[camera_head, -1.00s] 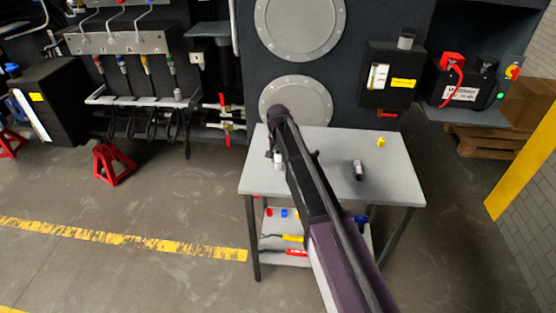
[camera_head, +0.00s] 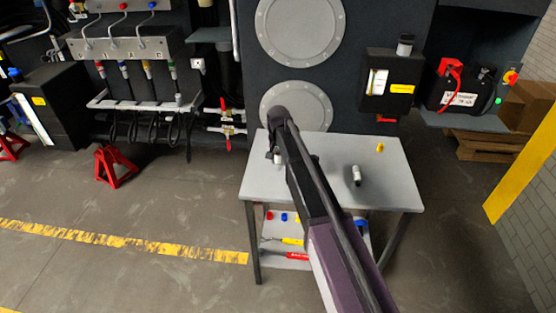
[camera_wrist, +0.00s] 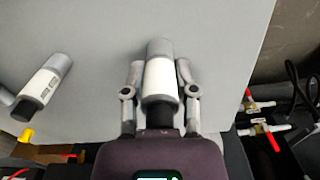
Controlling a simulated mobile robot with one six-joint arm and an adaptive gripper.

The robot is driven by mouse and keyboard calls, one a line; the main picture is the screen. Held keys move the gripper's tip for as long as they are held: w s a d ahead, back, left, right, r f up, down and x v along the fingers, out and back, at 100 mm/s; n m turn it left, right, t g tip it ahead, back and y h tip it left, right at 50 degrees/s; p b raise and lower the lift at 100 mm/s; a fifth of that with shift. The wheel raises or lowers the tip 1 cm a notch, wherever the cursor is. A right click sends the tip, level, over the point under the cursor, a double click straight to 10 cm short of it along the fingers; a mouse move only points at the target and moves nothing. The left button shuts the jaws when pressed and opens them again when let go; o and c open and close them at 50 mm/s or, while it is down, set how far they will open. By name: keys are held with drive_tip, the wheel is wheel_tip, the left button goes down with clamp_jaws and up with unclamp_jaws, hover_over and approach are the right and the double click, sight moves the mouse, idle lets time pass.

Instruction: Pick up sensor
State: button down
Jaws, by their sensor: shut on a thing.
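A sensor (camera_wrist: 158,78), a white and grey cylinder with a dark end, sits between the two fingers of my gripper (camera_wrist: 160,72) in the wrist view. My gripper is shut on it, one finger along each side. In the head view my arm hides most of the gripper, and a small pale part of the held sensor (camera_head: 277,158) shows at the table's left. A second, similar sensor (camera_wrist: 43,85) is at the left of the wrist view, apart from my gripper. It shows in the head view (camera_head: 356,175) right of my arm on the grey table (camera_head: 400,190).
The lower shelf holds small coloured parts, including a red one (camera_head: 298,256). A dark panel with round grey covers (camera_head: 298,105) stands behind the table. The table's right part is mostly bare.

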drive_tip(key=shift+r+p, duration=0.4)
drive_tip(key=shift+r, duration=0.3)
drive_tip(key=s+d, duration=0.2)
drive_tip(key=s, duration=0.5)
drive_tip(key=s+d+r+p, duration=0.1)
drive_tip(key=s+d, duration=0.2)
drive_tip(key=s, duration=0.5)
drive_tip(key=shift+s+r, duration=0.1)
wheel_tip(320, 180, up, 4)
drive_tip(key=p, duration=0.3)
drive_tip(key=shift+f+p, duration=0.2)
drive_tip(key=shift+p, duration=0.15)
drive_tip(key=shift+s, duration=0.1)
